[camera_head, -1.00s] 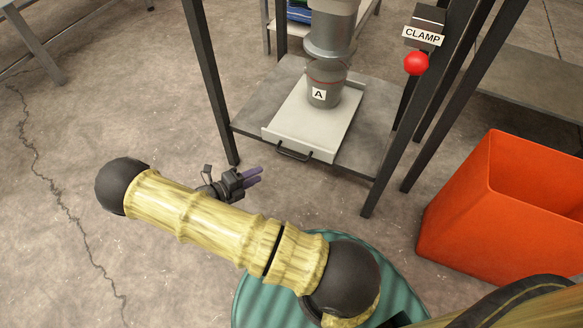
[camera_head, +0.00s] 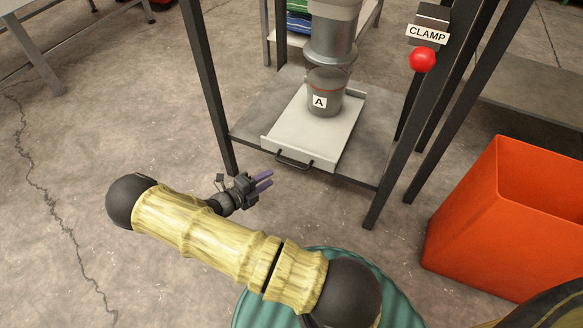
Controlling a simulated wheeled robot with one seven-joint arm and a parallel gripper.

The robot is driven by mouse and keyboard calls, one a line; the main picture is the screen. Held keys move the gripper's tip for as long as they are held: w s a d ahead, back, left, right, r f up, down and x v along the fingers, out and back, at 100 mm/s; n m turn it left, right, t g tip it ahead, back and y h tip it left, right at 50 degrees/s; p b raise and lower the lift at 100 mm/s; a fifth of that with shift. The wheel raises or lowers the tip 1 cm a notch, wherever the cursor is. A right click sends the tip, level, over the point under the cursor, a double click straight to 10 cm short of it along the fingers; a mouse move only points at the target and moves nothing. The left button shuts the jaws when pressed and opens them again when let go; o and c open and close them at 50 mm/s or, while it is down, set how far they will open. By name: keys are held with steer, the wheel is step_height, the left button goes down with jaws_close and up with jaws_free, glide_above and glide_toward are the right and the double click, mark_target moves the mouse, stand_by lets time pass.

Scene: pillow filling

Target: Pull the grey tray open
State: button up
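The light grey tray (camera_head: 295,133) lies on the shelf of a dark metal frame. A dark bar handle (camera_head: 293,160) is on its front edge. A grey cup (camera_head: 324,100) labelled A, with a red line near its rim, stands on the tray's back part under a grey nozzle (camera_head: 331,40). My gripper (camera_head: 266,181) is in front of the tray, a little left of the handle and apart from it. Its two purple fingers point right toward the handle, with a gap between them and nothing in it.
A red ball knob (camera_head: 422,60) sits under a CLAMP label (camera_head: 428,34) at the frame's right post. An orange bin (camera_head: 470,210) stands at the right. The frame's front legs (camera_head: 210,90) flank the tray.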

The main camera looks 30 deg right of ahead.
mark_target(291, 164)
steer(key=b+x, duration=0.4)
steer(key=x, duration=0.7)
steer(key=shift+w+d+f+b, duration=0.15)
steer(key=shift+d+b, duration=0.15)
steer(key=shift+b, duration=0.05)
jaws_close()
